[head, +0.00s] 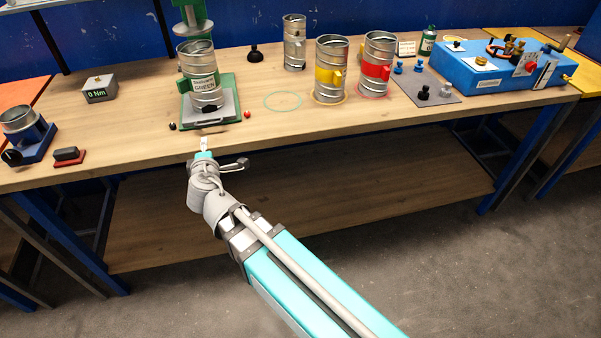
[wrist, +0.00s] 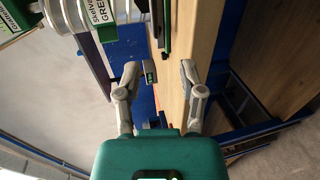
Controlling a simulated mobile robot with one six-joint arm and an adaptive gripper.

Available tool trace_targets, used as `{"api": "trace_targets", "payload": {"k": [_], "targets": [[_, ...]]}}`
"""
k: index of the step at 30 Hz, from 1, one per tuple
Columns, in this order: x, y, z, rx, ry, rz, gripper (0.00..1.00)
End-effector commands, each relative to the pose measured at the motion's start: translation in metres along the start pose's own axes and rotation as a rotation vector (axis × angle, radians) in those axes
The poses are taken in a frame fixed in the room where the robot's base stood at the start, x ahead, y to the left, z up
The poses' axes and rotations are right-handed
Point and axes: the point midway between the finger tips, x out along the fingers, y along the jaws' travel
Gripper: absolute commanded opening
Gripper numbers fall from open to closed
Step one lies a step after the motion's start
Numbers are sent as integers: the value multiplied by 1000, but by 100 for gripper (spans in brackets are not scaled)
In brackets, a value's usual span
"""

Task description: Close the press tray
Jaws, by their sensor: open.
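The press tray (head: 228,106) is a grey plate on a green base, standing out in front of the green press (head: 190,14). A dark bar handle (head: 209,122) runs along its front edge. A ribbed metal duct with a "GREEN" label (head: 203,84) stands upright on the tray; it also shows at the top left of the wrist view (wrist: 97,12). My gripper (head: 203,146) is in front of the bench edge, a little short of the handle and apart from it. In the wrist view my gripper (wrist: 161,72) has its fingers spread with nothing held between them.
A black knob (head: 173,126) and a red knob (head: 248,114) flank the tray front. A torque display box (head: 99,89) stands left. Banded ducts (head: 331,70) and a blue fixture (head: 490,68) are to the right. The bench front edge (head: 110,177) lies beside my gripper.

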Motion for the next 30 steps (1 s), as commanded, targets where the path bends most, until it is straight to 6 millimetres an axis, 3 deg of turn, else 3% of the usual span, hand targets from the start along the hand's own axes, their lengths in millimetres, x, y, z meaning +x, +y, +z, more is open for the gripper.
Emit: {"api": "trace_targets", "payload": {"k": [8, 30], "targets": [[-37, 1, 1, -1, 1, 0, 51], [-10, -36, 90, 215, -217, -135, 51]]}}
